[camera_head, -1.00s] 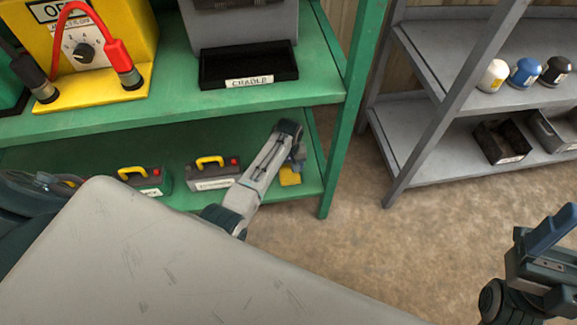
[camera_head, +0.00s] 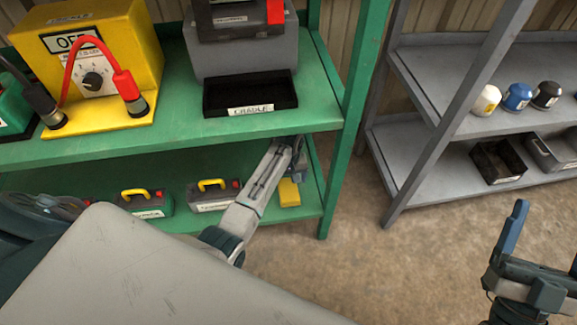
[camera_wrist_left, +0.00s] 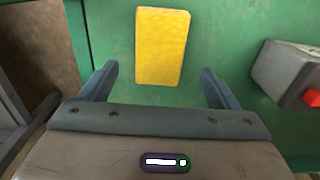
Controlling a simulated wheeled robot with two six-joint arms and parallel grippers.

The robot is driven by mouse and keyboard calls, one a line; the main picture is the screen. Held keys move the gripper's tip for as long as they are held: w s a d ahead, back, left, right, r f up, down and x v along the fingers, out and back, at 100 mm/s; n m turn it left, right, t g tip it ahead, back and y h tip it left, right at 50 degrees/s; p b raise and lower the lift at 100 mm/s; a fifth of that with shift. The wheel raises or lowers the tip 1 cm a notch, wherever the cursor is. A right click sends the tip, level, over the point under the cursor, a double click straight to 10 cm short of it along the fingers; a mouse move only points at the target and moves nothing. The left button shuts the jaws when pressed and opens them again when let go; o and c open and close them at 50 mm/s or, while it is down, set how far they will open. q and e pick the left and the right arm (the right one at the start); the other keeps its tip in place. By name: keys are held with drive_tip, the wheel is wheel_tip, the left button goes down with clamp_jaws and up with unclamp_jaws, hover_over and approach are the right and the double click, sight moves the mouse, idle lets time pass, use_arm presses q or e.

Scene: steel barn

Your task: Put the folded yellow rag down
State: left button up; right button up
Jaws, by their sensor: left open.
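The folded yellow rag (camera_head: 289,192) lies flat on the lower green shelf (camera_head: 262,214), near its right end. It also shows in the left wrist view (camera_wrist_left: 162,46) as a yellow rectangle on green. My left gripper (camera_head: 298,172) is at the rag in the head view, partly hidden by its own arm. In the left wrist view my left gripper (camera_wrist_left: 160,82) is open, its two fingers apart on either side of the rag's near end, not touching it. My right gripper (camera_head: 520,235) is at the lower right, over the floor, only partly shown; its opening cannot be told.
Two battery-like boxes with yellow handles (camera_head: 214,195) stand left of the rag. A green post (camera_head: 345,150) rises at the shelf's right end. The upper shelf holds a yellow switch box (camera_head: 100,60) and a black cradle tray (camera_head: 250,94). A grey rack (camera_head: 440,180) stands right.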

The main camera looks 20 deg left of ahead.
sight(288, 189)
use_arm(q)
wheel_tip(288, 189, up, 6)
drive_tip(key=shift+f+p, duration=0.15)
drive_tip(key=shift+p, duration=0.6)
use_arm(e)
wheel_tip(288, 189, down, 9)
drive_tip(key=w+m+g+h, duration=0.1)
drive_tip(key=w+g, duration=0.1)
drive_tip(key=g, duration=0.3)
drive_tip(key=shift+w+g, duration=0.15)
drive_tip(key=shift+g, duration=0.25)
use_arm(q)
drive_tip(key=shift+s+f, duration=0.1)
